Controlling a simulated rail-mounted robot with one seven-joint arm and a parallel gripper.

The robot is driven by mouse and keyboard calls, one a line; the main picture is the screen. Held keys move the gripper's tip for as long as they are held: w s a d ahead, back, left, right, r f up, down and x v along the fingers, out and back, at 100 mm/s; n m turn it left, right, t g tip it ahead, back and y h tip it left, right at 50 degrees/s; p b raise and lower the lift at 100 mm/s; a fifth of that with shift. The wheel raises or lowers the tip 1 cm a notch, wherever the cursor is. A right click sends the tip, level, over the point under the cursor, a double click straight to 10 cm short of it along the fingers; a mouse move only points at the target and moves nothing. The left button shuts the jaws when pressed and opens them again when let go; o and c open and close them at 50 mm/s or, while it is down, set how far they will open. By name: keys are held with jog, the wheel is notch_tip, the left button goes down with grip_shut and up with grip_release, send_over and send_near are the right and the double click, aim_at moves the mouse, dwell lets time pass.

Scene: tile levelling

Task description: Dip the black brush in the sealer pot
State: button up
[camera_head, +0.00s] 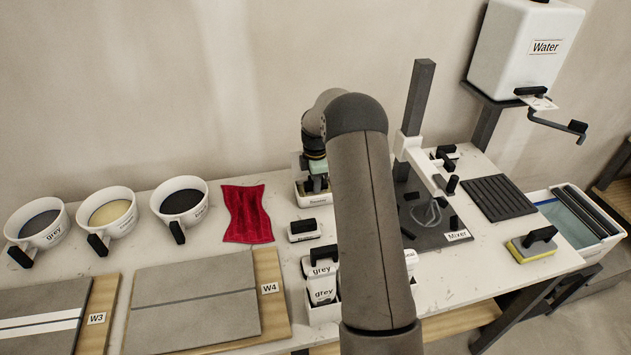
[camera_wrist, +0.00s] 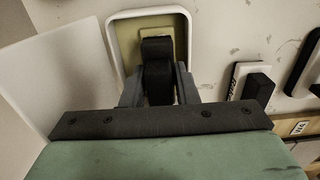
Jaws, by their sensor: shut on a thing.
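My gripper (camera_head: 316,186) is at the back of the bench, partly hidden behind my arm. In the wrist view, my gripper (camera_wrist: 160,88) is shut on the black handle of the brush (camera_wrist: 157,70). The handle is over a white-rimmed pot (camera_wrist: 113,40) with a pale yellow inside, and the brush's lower end appears to be within the rim. I cannot tell how deep it is or whether it touches the sealer. In the head view the white pot (camera_head: 303,199) stands directly below the gripper; its label is too small to read surely.
A white block with a black handle (camera_head: 304,231) lies just in front of the pot. A red cloth (camera_head: 247,214) and several bowls, one black-filled (camera_head: 181,201), are to the left. The mixer stand (camera_head: 417,100) is to the right. A rack of grey-labelled containers (camera_head: 322,313) stands in front.

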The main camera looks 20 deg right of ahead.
notch_tip(320, 180, up, 12)
jog(key=p, duration=0.6)
